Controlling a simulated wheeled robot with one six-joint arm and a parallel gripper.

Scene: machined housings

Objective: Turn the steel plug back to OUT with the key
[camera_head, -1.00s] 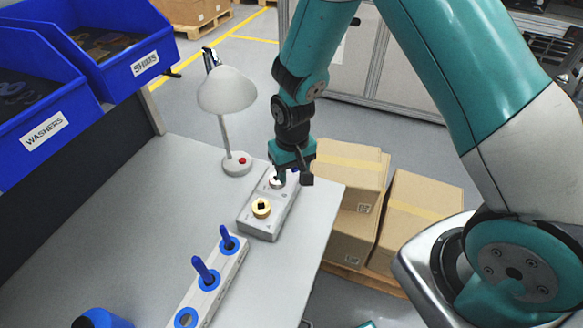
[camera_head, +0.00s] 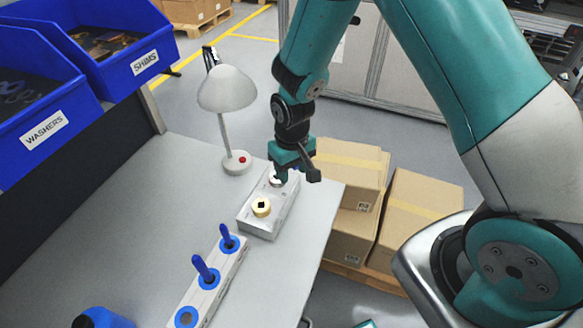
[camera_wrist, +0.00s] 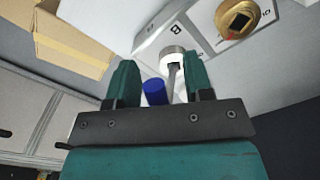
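The steel plug (camera_head: 275,182) sits at the far end of a grey block (camera_head: 258,225), mostly hidden by my gripper (camera_head: 296,177) in the head view. In the wrist view the steel plug (camera_wrist: 172,55) shows just beyond my gripper (camera_wrist: 162,82), with a grey shaft (camera_wrist: 176,82) in front of it. A blue key handle (camera_wrist: 155,92) lies between the two fingers, close to the left one. A gap shows between the handle and the right finger, so the fingers stand open around it. Whether the left finger touches it cannot be told.
A brass plug (camera_head: 261,206) with a dark square hole sits on the near half of the block. A rack (camera_head: 222,268) with two blue-handled keys stands nearer. A lamp (camera_head: 228,95) stands behind. Cardboard boxes (camera_head: 345,180) are beyond the bench's right edge.

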